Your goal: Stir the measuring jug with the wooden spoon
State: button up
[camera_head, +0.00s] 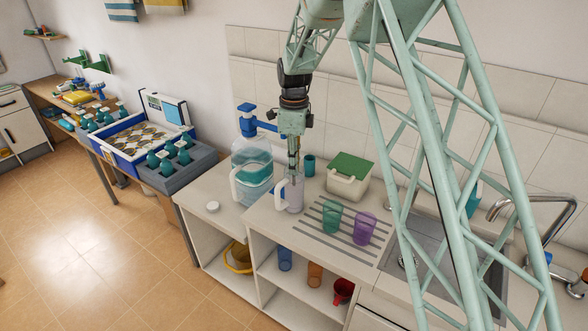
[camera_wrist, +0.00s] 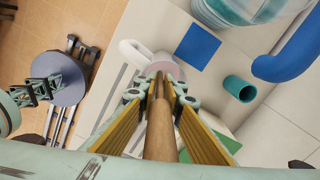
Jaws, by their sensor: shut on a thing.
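My gripper (camera_head: 293,160) is above the worktop, pointing straight down over the measuring jug. It is shut on the wooden spoon (camera_wrist: 161,132), whose brown handle runs between the yellow-sided fingers in the wrist view. The measuring jug (camera_head: 294,198) is clear with a pale pinkish tint and a white handle on its left. It stands upright at the left end of the ribbed draining area. In the wrist view the jug's handle (camera_wrist: 130,50) shows beyond the fingertips. The spoon's lower end points into the jug's mouth. The fingers hide the spoon's bowl and its depth.
A large water container (camera_head: 252,170) with a blue pump stands left of the jug. A teal cup (camera_head: 309,165) and a green-lidded box (camera_head: 350,178) stand behind. Green (camera_head: 331,217) and purple (camera_head: 364,228) tumblers stand close on the right, before the sink (camera_head: 430,262).

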jog(key=shift+r+p, duration=2.9)
jog(key=shift+r, duration=3.45)
jog(key=shift+r+p, duration=1.25)
jog(key=shift+r, duration=1.2)
